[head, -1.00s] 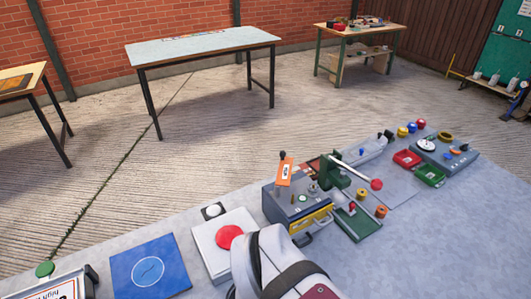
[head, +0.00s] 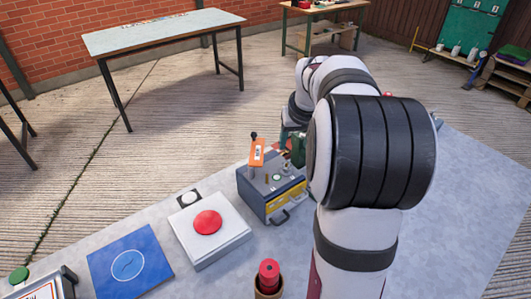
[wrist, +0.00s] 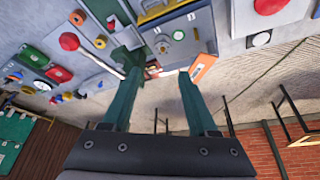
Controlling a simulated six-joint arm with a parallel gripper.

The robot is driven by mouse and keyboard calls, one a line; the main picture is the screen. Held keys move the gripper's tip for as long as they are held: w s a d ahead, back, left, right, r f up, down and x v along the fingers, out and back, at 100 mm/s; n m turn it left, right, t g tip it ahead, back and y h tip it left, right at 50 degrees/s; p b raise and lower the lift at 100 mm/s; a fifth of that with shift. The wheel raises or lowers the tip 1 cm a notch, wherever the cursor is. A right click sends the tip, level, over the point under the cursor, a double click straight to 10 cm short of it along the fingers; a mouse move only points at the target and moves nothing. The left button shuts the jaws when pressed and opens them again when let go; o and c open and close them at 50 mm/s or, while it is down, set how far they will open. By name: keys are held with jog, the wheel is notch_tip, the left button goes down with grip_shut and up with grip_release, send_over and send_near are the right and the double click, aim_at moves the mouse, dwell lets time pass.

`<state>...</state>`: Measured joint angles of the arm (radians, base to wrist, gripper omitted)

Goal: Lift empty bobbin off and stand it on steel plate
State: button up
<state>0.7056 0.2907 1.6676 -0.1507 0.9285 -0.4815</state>
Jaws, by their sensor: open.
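My gripper (wrist: 158,72) shows in the wrist view as two dark green fingers, spread apart with nothing held between them. They point toward the grey box (wrist: 198,22), which carries a small metal fitting (wrist: 163,47), a round dial and an orange tag (wrist: 201,68). The head view also shows this box (head: 262,198), but my arm covers the gripper and much of the bench beyond. I cannot tell surely which small piece is the empty bobbin. Orange spool-like pieces (wrist: 100,42) lie beside the green lever device. The steel plate cannot be made out surely.
The green lever device (wrist: 124,58) with its red knob (wrist: 68,41) stands close by the fingers. A white box with a red button (head: 207,222), a blue board (head: 130,262) and a pot with a red cylinder (head: 268,276) stand on the bench.

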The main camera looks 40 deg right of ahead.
aim_at(287, 165)
jog(key=x, duration=1.3)
jog(key=shift+s+a+f, duration=0.1)
jog(key=shift+a+f, duration=0.15)
jog(key=shift+a, duration=0.05)
grip_shut()
